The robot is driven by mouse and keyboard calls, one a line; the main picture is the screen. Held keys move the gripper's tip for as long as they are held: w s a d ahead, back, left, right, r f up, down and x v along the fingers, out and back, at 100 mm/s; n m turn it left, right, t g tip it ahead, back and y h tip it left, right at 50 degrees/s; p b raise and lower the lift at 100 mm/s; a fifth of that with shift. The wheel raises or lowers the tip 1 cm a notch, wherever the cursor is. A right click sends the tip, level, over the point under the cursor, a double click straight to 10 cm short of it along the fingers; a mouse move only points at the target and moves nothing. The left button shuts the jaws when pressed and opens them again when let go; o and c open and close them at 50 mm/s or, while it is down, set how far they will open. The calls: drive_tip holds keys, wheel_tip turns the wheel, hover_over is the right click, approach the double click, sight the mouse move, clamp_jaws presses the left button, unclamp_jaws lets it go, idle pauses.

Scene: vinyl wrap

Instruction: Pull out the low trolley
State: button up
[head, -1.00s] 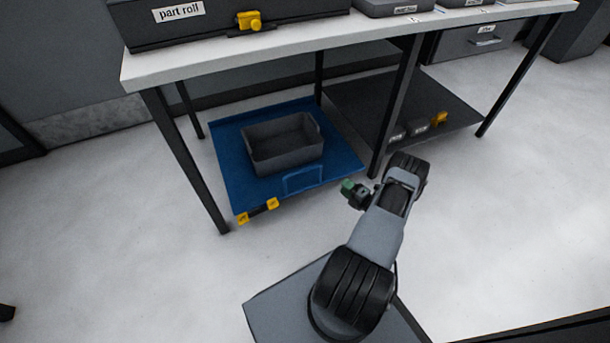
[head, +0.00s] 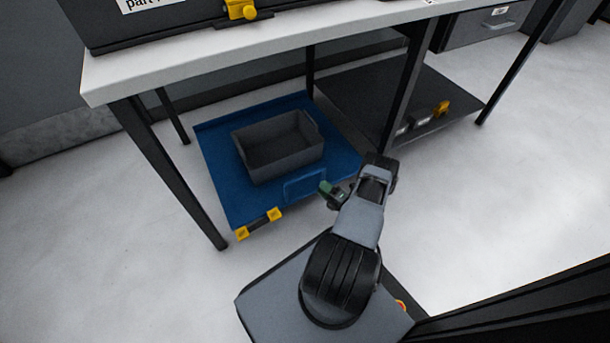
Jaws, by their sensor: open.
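The low trolley (head: 215,168) is a blue flat platform under the white-topped table, between its black legs. A grey open bin (head: 279,149) stands on it and looks empty. A blue handle (head: 304,185) stands at the trolley's front edge. Two yellow pieces joined by a dark bar (head: 259,225) sit at its front left corner. My gripper (head: 327,190), with a green part at its tip, is just right of the handle in the picture. It holds nothing that I can see. Whether it touches the handle cannot be told, and my arm hides part of the trolley's right side.
The table (head: 200,62) spans above the trolley, with a front leg (head: 170,170) close to its left side and another leg (head: 408,80) on the right. A dark low shelf (head: 370,95) lies right of the trolley. The floor at left (head: 100,260) is clear.

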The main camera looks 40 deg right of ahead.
sight(307, 174)
drive_tip(key=b+x, duration=0.2)
drive_tip(key=x, duration=0.7)
clamp_jaws()
idle(0.4)
